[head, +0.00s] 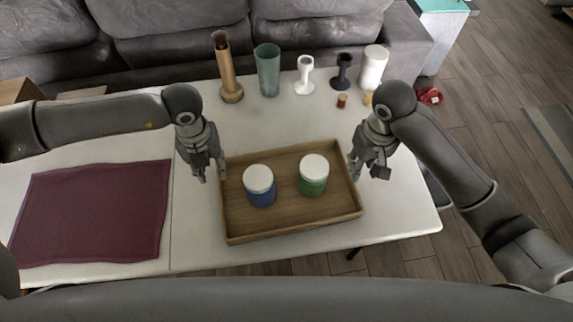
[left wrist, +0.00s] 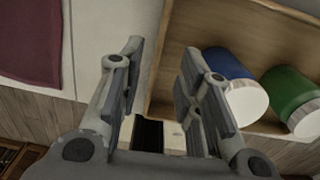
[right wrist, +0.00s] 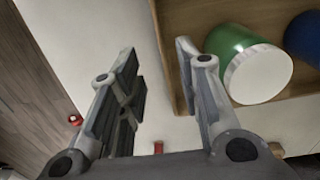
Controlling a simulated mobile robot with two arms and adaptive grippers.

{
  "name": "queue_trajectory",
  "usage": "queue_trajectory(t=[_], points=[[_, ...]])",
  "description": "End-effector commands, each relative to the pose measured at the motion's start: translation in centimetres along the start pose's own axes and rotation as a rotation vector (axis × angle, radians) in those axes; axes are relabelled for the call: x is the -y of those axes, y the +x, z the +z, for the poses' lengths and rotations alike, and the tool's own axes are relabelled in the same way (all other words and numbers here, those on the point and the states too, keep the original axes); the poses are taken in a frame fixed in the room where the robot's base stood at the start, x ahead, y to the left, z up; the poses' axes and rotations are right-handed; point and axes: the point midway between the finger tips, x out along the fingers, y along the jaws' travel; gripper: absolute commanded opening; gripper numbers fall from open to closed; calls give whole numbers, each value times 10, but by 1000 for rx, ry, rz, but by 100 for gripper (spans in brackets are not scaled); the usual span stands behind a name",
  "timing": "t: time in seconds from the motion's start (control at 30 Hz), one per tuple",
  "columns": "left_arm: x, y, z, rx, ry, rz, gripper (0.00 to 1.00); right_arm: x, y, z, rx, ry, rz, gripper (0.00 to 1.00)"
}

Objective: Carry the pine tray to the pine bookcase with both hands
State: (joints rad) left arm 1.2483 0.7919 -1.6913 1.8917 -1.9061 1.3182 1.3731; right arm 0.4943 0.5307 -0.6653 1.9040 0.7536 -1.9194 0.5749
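The pine tray (head: 290,230) is a shallow brown wooden tray lying flat on the white table. It holds a blue jar (head: 260,190) and a green jar (head: 313,178), both upright with white lids. My left gripper (head: 212,172) is open at the tray's left side; in the left wrist view the tray's side wall (left wrist: 160,65) shows between its fingers. My right gripper (head: 369,172) is open at the tray's right side; in the right wrist view the wall (right wrist: 167,45) passes near the inner finger. I cannot tell the finger heights. I cannot identify the pine bookcase in these views.
The white table (head: 200,225) has a maroon cloth (head: 95,212) at left. Along its back stand a wooden vase (head: 226,70), a green glass (head: 267,70), a white goblet (head: 304,75), a black goblet (head: 342,72) and a white cylinder (head: 373,67). A grey sofa (head: 180,40) is behind.

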Motion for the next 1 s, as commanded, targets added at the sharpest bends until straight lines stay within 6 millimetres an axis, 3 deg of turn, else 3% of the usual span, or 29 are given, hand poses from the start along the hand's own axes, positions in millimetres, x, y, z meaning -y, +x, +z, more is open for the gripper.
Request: queue_trajectory(t=[0.47, 1.0], points=[[0, 7, 0, -2, 0, 1, 32, 0, 8, 0, 2, 1, -1, 32], [0, 93, 0, -2, -1, 1, 32, 0, 94, 0, 2, 1, -1, 32]])
